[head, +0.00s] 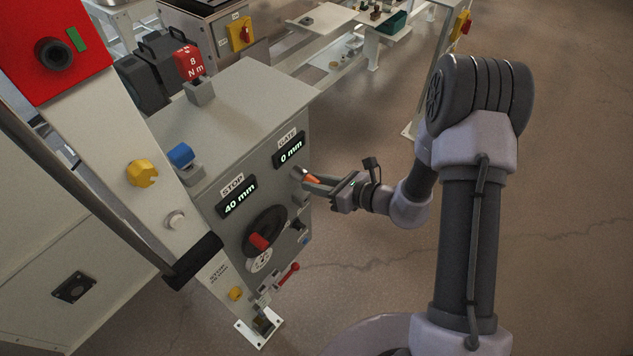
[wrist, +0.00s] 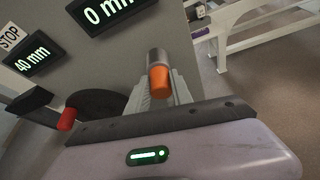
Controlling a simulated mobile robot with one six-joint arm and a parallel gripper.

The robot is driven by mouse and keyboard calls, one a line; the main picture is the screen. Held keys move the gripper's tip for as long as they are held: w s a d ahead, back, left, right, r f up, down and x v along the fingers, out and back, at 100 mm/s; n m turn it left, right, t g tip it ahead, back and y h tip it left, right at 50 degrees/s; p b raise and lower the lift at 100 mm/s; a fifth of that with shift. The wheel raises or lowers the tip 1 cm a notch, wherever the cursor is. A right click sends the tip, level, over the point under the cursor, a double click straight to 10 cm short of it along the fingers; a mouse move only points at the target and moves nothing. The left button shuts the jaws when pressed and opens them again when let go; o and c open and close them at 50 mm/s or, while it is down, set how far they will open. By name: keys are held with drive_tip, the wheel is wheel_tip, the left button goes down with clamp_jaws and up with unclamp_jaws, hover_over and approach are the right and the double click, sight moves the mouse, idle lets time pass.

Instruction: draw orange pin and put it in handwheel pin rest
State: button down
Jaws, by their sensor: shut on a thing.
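The orange pin (wrist: 159,80) shows in the wrist view between my gripper's fingers, with its far end in or against a grey metal collar on the cabinet face. In the head view the orange pin (head: 312,180) is a small spot at my fingertips, below the GATE display (head: 289,151). My gripper (head: 322,186) is shut on the pin. The black handwheel (head: 268,228) with a red handle (head: 260,241) is on the same face, lower left. The handwheel (wrist: 100,103) is partly hidden by my gripper in the wrist view. I cannot make out the pin rest for certain.
The STOP display (head: 238,196) reads 40 mm and the GATE display 0 mm. A red lever (head: 289,273) sticks out low on the cabinet. A slanted post with a yellow knob (head: 142,173) stands at the left. The floor right of the cabinet is clear.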

drive_tip(key=shift+s+d, duration=0.1)
drive_tip(key=shift+d, duration=0.05)
drive_tip(key=shift+s+d, duration=0.2)
drive_tip(key=shift+d, duration=0.1)
idle(0.4)
drive_tip(key=c, duration=2)
unclamp_jaws()
clamp_jaws()
drive_tip(key=shift+s+d+b, duration=0.2)
drive_tip(key=shift+s+d, duration=0.65)
drive_tip(key=shift+d, duration=0.2)
drive_tip(key=shift+s+d+b, duration=0.2)
drive_tip(key=shift+s+d, duration=0.6)
drive_tip(key=shift+d, duration=0.25)
